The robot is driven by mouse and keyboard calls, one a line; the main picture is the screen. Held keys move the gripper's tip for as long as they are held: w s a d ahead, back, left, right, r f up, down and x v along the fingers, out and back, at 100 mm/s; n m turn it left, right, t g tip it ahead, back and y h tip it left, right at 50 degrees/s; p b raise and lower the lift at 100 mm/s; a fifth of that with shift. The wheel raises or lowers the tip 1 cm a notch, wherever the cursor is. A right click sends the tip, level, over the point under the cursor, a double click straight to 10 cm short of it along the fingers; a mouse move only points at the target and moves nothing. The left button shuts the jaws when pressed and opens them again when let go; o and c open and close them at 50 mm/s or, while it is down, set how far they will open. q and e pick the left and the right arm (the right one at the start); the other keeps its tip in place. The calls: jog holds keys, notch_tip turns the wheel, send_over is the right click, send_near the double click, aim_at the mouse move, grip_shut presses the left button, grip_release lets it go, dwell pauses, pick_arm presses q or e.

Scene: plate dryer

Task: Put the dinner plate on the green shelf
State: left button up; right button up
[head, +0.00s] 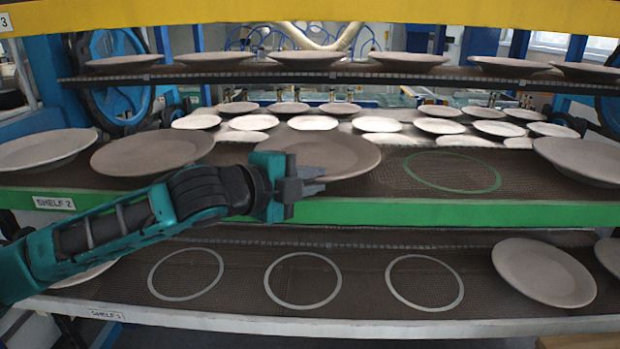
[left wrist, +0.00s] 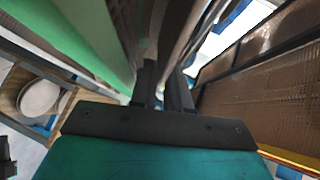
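A grey-brown dinner plate (head: 335,150) is at the front of the green-edged shelf (head: 400,213), labelled Shelf 2, left of an empty green ring (head: 452,172). My left gripper (head: 308,187) is at the plate's front rim, just above the green edge. In the left wrist view its fingers (left wrist: 163,88) are close together, with a thin grey-brown edge running between them, so it appears shut on the rim. The fingers hide part of the rim, and I cannot tell whether the plate touches the shelf. My right gripper is not in view.
Other plates stand left (head: 150,152) and right (head: 585,158) on the green shelf. The lower shelf has several empty white rings (head: 303,280) and a plate (head: 543,273) at right. An upper shelf (head: 250,76) with plates hangs above. A white plate (left wrist: 40,97) shows at left in the wrist view.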

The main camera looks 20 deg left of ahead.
pick_arm(q)
jog(key=o, duration=0.4)
jog(key=shift+c, duration=0.2)
jog(key=shift+r, duration=0.25)
jog(key=shift+s+a, duration=0.15)
jog(key=shift+s, duration=0.1)
jog(key=b+v, duration=0.1)
jog(key=v, duration=1)
jog(key=shift+s+b, duration=0.25)
jog(key=shift+b, duration=0.05)
